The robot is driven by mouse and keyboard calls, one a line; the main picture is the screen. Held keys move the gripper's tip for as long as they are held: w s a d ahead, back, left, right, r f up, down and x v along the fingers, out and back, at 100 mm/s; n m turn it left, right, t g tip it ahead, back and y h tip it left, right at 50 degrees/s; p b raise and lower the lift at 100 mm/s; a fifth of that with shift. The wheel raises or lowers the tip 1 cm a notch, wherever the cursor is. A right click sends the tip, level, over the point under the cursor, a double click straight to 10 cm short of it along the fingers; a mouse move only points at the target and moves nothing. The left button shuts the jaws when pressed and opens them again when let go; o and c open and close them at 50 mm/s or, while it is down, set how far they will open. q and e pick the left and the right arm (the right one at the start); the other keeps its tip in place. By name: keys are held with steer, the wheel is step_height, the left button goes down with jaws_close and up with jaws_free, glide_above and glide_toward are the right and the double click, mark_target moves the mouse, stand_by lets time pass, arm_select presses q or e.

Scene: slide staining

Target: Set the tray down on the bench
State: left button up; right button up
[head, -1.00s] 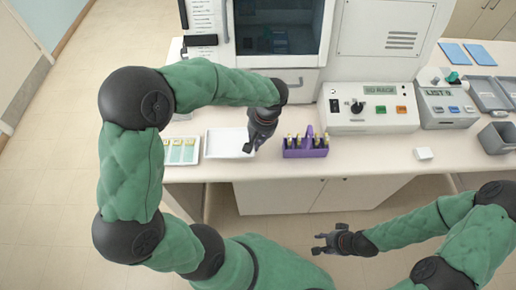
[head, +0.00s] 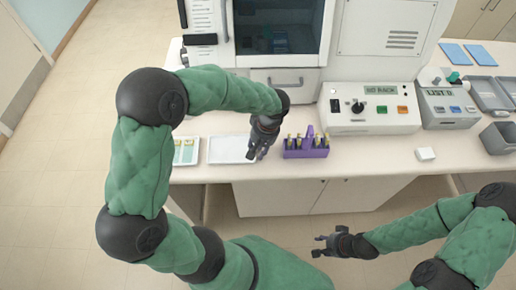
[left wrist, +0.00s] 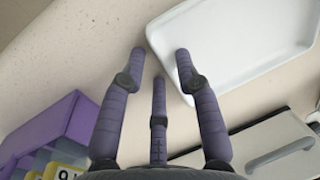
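The white, shallow, empty tray (head: 230,149) lies flat on the bench (head: 360,155), left of the purple rack. It also shows at the upper right of the left wrist view (left wrist: 240,40). My left gripper (head: 254,156) is at the tray's right edge in the head view. In the left wrist view its fingers (left wrist: 160,52) are spread with nothing between them. One fingertip overlaps the tray's rim in the picture; I cannot tell if it touches. My right gripper (head: 318,245) is open and empty in front of the bench.
A purple rack (head: 306,150) with yellow-topped items stands right of my left gripper. A tray of slides (head: 186,150) lies left of the white tray. A large machine (head: 290,80) and a control box (head: 368,110) stand behind. A small white block (head: 425,154) lies farther right.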

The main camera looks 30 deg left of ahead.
arm_select(q)
steer(key=shift+r, duration=0.1)
steer(key=shift+w+r, duration=0.1)
steer(key=shift+r, duration=0.15)
step_height(320, 180, up, 11)
steer(key=w+d+p, duration=0.1)
steer(key=d+p, duration=0.1)
steer(key=shift+r+p, duration=0.2)
steer(key=shift+p, duration=0.1)
